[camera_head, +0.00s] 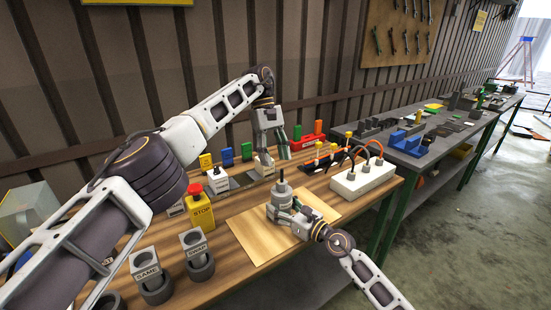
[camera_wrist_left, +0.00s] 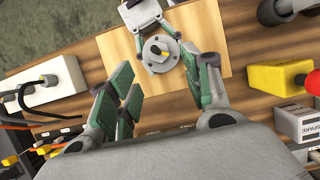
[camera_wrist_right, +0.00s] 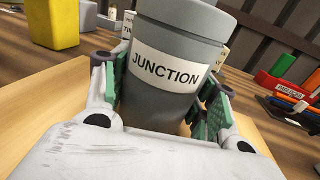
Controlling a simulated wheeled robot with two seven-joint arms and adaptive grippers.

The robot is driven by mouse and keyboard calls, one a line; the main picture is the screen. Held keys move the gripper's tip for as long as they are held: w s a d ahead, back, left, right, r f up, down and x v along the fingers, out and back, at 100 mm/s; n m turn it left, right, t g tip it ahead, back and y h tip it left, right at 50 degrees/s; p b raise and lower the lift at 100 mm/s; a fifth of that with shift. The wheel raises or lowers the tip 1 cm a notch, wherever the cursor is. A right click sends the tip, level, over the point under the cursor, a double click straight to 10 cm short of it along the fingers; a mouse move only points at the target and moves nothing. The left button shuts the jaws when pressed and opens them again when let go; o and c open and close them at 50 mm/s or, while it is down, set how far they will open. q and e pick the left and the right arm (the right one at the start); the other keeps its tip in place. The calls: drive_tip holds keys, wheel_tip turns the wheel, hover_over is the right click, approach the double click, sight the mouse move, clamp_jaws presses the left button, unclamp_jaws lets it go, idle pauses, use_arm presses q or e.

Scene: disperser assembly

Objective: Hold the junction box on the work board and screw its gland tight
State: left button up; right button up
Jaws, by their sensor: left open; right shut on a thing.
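The junction box (camera_head: 279,198) is a grey round can standing upright on the pale work board (camera_head: 250,232); its "JUNCTION" label faces the right wrist view (camera_wrist_right: 168,68). My right gripper (camera_head: 284,208) is shut around its sides, with green pads on both sides in the right wrist view. My left gripper (camera_head: 274,156) is open and points down behind the box in the head view. Its fingers (camera_wrist_left: 165,92) look empty; how tightly the gland sits cannot be told.
A white socket block (camera_head: 362,178) with dark and orange cables stands right of the board. A yellow stop button (camera_head: 200,213) and two labelled grey holders (camera_head: 196,250) are at the left. A red holder (camera_head: 306,141) stands at the back. The board's front is clear.

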idle(0.4)
drive_tip(key=o, duration=1.5)
drive_tip(key=shift+c, duration=0.2)
drive_tip(key=shift+d, duration=0.1)
drive_tip(key=shift+v, duration=5.9)
drive_tip(key=shift+s, duration=0.1)
